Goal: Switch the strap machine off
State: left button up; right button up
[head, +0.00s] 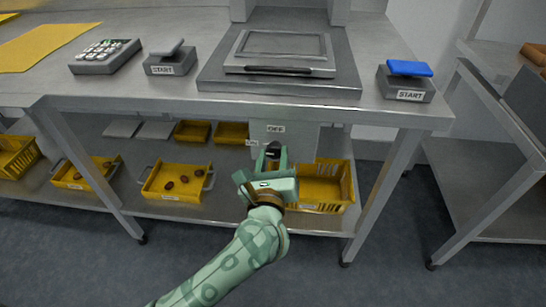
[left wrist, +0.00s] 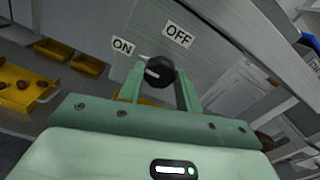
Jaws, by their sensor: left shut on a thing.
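The strap machine's grey switch panel (head: 301,136) is under the table top. It carries an OFF label (head: 276,129) and, lower left, an ON label (head: 252,142). A black round knob (left wrist: 160,75) sits below both labels in the left wrist view. The pale mark on the knob is on its left side, toward the ON label (left wrist: 123,46) rather than the OFF label (left wrist: 177,36). My left gripper (head: 273,156) is shut on the knob, one green finger on each side. My right gripper is in neither view.
Above, the table holds a grey-lidded plate machine (head: 280,70), two START pedals (head: 172,69) (head: 406,95) and a keypad box (head: 105,67). The lower shelf holds a yellow basket (head: 347,187) right beside my gripper and a yellow tray of dates (head: 159,190). Table legs flank the arm.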

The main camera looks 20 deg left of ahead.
pick_arm(q)
jog(key=shift+r+m+p, duration=0.25)
jog(key=shift+m+p, duration=0.55)
jog(key=shift+p, duration=0.1)
pick_arm(e)
jog(key=s, duration=0.6)
pick_arm(q)
jog(key=shift+m+p, duration=0.35)
jog(key=shift+m, duration=0.05)
jog(key=shift+m+p, duration=0.9)
jog(key=m+p, duration=0.4)
jog(key=m, duration=0.1)
jog(key=shift+d, duration=0.1)
jog(key=m+p, duration=0.3)
jog(key=m, duration=0.1)
jog(key=shift+f+m, duration=0.15)
jog(key=shift+m, duration=0.25)
jog(key=shift+f+m+p, duration=0.2)
jog(key=shift+m+p, duration=0.85)
jog(key=shift+m, duration=0.75)
pick_arm(e)
jog(key=a+r+m+y, duration=0.1)
jog(key=a+r+m, duration=0.1)
jog(key=r, duration=0.6)
jog(key=shift+w+a+r+t, duration=0.15)
jog(key=shift+w+a+t, duration=0.15)
jog(key=shift+a+t, duration=0.15)
pick_arm(q)
jog(key=o, duration=1)
